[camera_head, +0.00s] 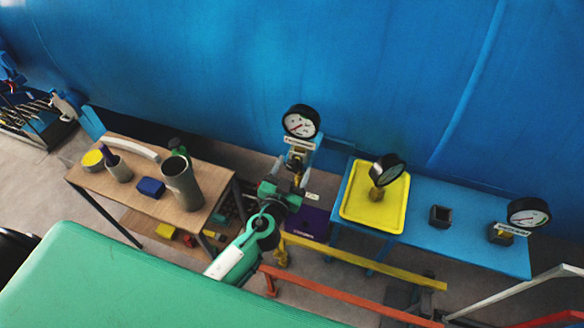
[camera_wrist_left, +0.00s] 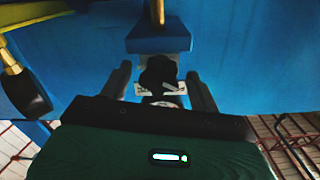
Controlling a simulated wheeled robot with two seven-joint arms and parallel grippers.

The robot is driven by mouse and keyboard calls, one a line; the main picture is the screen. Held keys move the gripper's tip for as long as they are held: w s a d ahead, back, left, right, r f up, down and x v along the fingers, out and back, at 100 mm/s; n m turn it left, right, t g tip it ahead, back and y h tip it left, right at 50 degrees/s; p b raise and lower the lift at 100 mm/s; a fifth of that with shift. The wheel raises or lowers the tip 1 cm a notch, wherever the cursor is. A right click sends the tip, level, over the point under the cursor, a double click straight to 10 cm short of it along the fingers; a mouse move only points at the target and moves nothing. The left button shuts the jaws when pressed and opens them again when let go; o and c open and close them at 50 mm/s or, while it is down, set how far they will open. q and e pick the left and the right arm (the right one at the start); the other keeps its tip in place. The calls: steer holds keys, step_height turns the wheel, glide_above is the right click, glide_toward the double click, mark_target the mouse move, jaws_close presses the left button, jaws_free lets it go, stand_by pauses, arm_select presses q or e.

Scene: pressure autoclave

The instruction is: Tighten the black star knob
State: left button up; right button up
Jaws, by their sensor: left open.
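The black star knob (camera_wrist_left: 158,73) shows in the left wrist view as a dark lobed shape below a blue block (camera_wrist_left: 158,38). My left gripper (camera_wrist_left: 160,82) is open, with one finger on each side of the knob; I cannot tell whether either finger touches it. In the head view my left gripper (camera_head: 290,188) is at the blue stand below the upright pressure gauge (camera_head: 300,122), and it hides the knob there. My right gripper is not in view.
A blue table (camera_head: 460,236) at right holds a yellow tray (camera_head: 372,221) with a gauge, and another gauge (camera_head: 529,214). A wooden table (camera_head: 137,143) at left holds cups and small items. Yellow (camera_head: 365,262) and orange rails (camera_head: 335,294) run in front of the blue table.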

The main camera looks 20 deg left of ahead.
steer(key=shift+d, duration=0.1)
arm_select(q)
steer(key=c, duration=1)
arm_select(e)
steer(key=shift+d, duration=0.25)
